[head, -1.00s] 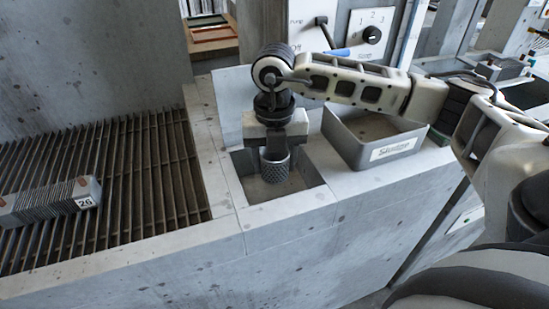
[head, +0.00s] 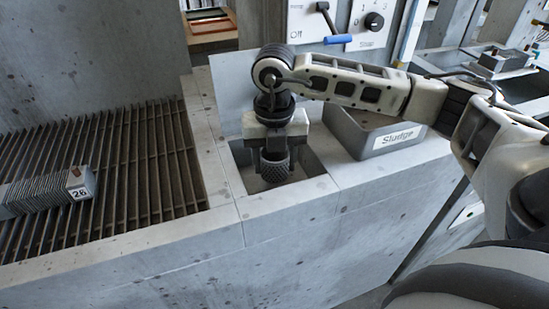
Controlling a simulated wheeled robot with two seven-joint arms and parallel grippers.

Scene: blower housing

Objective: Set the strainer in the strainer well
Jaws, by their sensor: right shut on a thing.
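The strainer (head: 275,170) is a small dark-grey mesh cup. My right gripper (head: 275,152) points down and is shut on its upper part. The strainer well (head: 306,166) is a square recess in the concrete ledge. The strainer hangs upright within the well's opening as seen from here. I cannot tell whether its bottom touches the well floor. The gripper hides the strainer's top and part of the well's back edge. My left gripper is not in view.
A grey bin marked "Sludge" (head: 377,132) stands on the ledge right of the well, partly behind my right arm. A slatted grating (head: 140,165) lies to the left, with a finned block tagged 26 (head: 45,192) on it. A switch panel (head: 340,22) is behind.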

